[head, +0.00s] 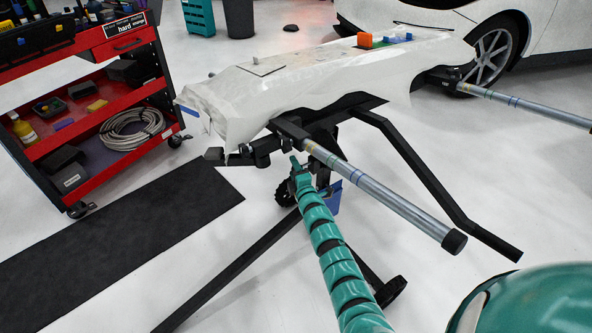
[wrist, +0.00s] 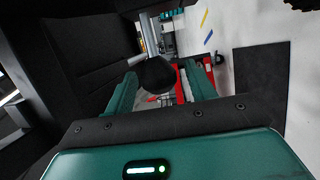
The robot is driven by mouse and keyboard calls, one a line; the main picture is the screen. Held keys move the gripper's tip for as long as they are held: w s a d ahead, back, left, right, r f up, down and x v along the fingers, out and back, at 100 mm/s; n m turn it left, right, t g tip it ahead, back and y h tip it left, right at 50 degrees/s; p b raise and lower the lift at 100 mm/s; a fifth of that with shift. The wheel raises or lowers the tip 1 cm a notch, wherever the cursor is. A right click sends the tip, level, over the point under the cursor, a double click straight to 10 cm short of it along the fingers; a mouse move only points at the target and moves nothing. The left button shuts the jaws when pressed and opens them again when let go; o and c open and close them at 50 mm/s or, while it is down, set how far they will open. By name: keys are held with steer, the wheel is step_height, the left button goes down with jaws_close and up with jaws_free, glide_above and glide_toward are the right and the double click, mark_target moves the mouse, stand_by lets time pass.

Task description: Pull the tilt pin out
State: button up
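A white wrapped panel (head: 290,85) rests on a black stand (head: 325,118). My teal arm reaches up under the stand's near side, and my gripper (head: 296,162) is close to the black joint there, small and partly hidden. In the wrist view my gripper (wrist: 160,74) has its two teal fingers apart. A dark rounded knob (wrist: 156,76) shows between them, possibly the tilt pin's head. A narrow gap shows between the knob and the right finger; contact on the left is unclear. No pin shaft can be made out.
A grey tube with a black end cap (head: 400,205) sticks out right of my arm. Black stand legs (head: 240,270) spread below. A red tool cart (head: 95,110) and black mat (head: 110,235) are at left, a white car (head: 490,50) at back right.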

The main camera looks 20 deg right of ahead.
steer(key=shift+s+d, duration=0.1)
steer(key=s+p, duration=0.2)
steer(key=s, duration=1.5)
steer(key=shift+d+p, duration=0.25)
steer(key=shift+p, duration=0.1)
steer(key=shift+s, duration=0.1)
